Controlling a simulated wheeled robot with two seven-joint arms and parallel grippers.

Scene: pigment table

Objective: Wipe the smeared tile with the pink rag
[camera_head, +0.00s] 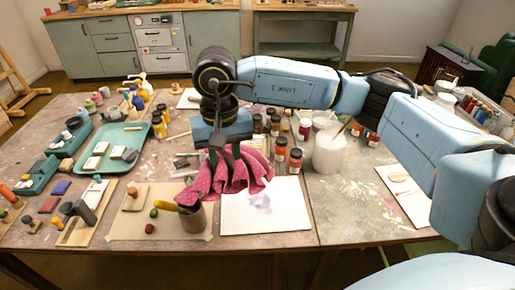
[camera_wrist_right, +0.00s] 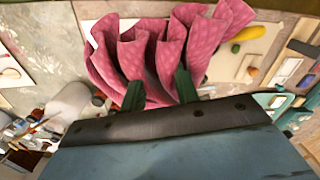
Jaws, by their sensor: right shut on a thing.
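The pink rag (camera_head: 236,172) hangs in folds from my right gripper (camera_head: 222,152), which is shut on it. In the head view the rag is at the left edge of the smeared tile (camera_head: 265,218), partly over it and beside a cup. The tile is white with a faint bluish-grey smear near its middle. In the right wrist view the rag (camera_wrist_right: 160,55) spreads out beyond my two dark fingers (camera_wrist_right: 160,90) and hides most of what lies under it. I cannot tell whether the rag touches the tile. My left gripper is not in view.
A green tray (camera_head: 112,150) lies at left. Bare tabletop (camera_head: 350,212) is free right of the tile.

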